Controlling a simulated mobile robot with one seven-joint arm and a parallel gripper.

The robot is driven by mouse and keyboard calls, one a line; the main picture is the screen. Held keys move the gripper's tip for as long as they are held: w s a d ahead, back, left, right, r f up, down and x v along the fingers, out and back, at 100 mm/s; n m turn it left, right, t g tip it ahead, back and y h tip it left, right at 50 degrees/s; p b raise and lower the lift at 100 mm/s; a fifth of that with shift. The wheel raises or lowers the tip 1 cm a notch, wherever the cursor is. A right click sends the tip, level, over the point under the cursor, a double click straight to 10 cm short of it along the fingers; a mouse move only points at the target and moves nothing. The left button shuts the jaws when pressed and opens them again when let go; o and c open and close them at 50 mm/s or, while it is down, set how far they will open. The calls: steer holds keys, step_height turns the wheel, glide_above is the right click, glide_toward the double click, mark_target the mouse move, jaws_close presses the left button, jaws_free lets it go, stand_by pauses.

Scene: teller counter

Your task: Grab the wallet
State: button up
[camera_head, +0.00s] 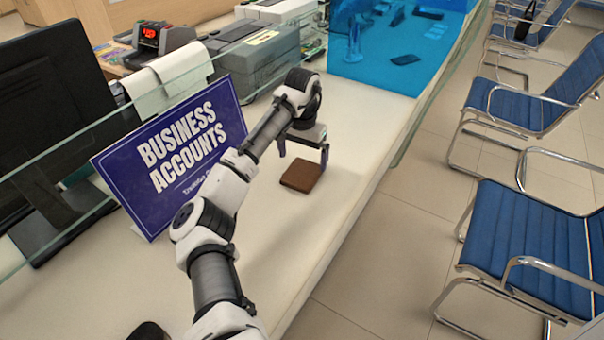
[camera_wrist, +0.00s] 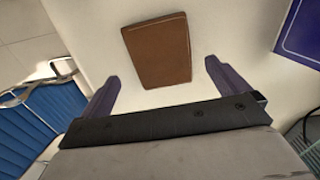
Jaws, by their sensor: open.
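The wallet is a small brown, roughly rectangular flat piece (camera_head: 302,176) lying on the white counter. It also shows in the wrist view (camera_wrist: 158,51), in the upper middle, beyond and between my fingertips. My gripper (camera_head: 303,153) is just above the counter beside the wallet, pointing down. In the wrist view my gripper (camera_wrist: 161,80) has its two dark purple fingers spread wide, wider than the wallet, with nothing between them. Whether the fingertips overlap the wallet's height cannot be told.
A blue "Business Accounts" sign (camera_head: 172,150) stands left of my arm, by a glass partition (camera_head: 60,160). A blue translucent panel (camera_head: 385,45) stands farther along the counter (camera_head: 345,210). Blue chairs (camera_head: 525,240) are on the floor at right. The counter right of the wallet is clear.

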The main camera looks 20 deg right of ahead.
mark_target(302, 172)
steer(key=shift+w+f+p, duration=0.15)
steer(key=shift+f+p, duration=0.7)
steer(key=shift+f, duration=1.75)
steer(key=shift+c, duration=0.3)
steer(key=c, duration=0.8)
steer(key=shift+c, duration=0.2)
steer(key=shift+r, duration=0.15)
